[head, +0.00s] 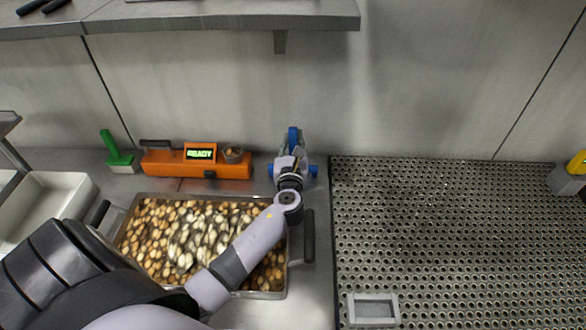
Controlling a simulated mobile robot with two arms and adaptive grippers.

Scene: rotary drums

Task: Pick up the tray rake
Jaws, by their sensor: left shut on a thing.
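The tray rake (293,135) is blue and stands at the back of the counter, just behind the tray of small brown and pale pieces. Its upright handle and the two ends of a blue crosspiece show; the middle is hidden behind my gripper. My left gripper (291,160) is at the rake, shut on it, with the arm reaching across the tray (205,196). I cannot tell whether the rake touches the counter. My right gripper is out of view.
An orange device (215,168) reading READY and a green-handled brush (119,160) stand left of the rake. A perforated metal surface (430,230) lies right, holding a grey frame (373,309) and a grey-and-yellow item (567,180). A shelf (200,18) overhangs above.

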